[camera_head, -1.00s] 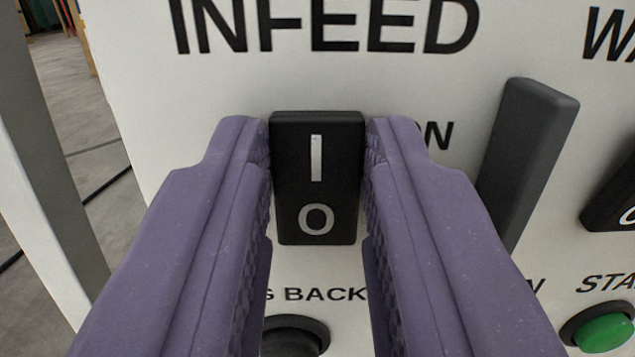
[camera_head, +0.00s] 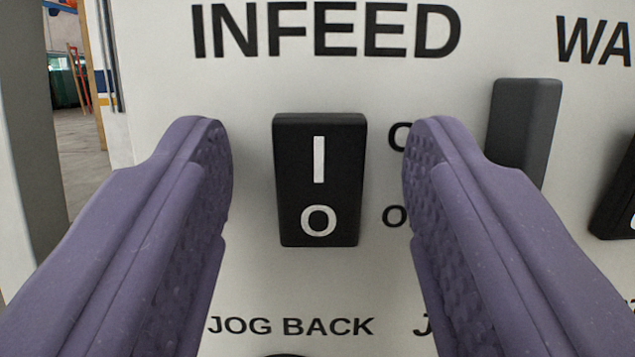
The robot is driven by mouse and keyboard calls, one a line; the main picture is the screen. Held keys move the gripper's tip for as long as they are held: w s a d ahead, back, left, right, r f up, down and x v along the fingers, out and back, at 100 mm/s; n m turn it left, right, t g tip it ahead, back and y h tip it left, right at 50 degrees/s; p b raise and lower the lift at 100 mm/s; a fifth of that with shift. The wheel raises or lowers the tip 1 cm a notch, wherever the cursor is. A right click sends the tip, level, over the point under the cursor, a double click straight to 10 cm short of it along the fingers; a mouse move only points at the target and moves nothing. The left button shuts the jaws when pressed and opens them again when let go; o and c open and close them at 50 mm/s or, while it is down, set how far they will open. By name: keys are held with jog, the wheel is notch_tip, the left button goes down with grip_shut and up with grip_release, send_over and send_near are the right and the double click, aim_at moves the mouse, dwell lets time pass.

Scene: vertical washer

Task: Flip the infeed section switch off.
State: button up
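The infeed switch (camera_head: 319,195) is a black rocker with a white "I" at the top and an "O" at the bottom, under the large word INFEED on a white panel (camera_head: 250,285). My gripper (camera_head: 318,150) has two purple fingers, one on each side of the switch. The fingers are spread apart with a visible gap to the switch on both sides, and nothing is between them in their grip. The right finger partly covers the small labels beside the switch. I cannot tell clearly which half of the rocker is pressed in.
A grey vertical bar (camera_head: 525,125) sticks out from the panel to the right. Part of another black switch (camera_head: 615,200) shows at the right edge. The label JOG BACK (camera_head: 290,326) is below, with a dark button's top edge (camera_head: 287,355). The panel ends at the left, with open floor beyond.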

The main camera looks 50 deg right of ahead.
jog(key=v, duration=0.7)
jog(key=shift+s+a+f, duration=0.2)
jog(key=shift+a, duration=0.1)
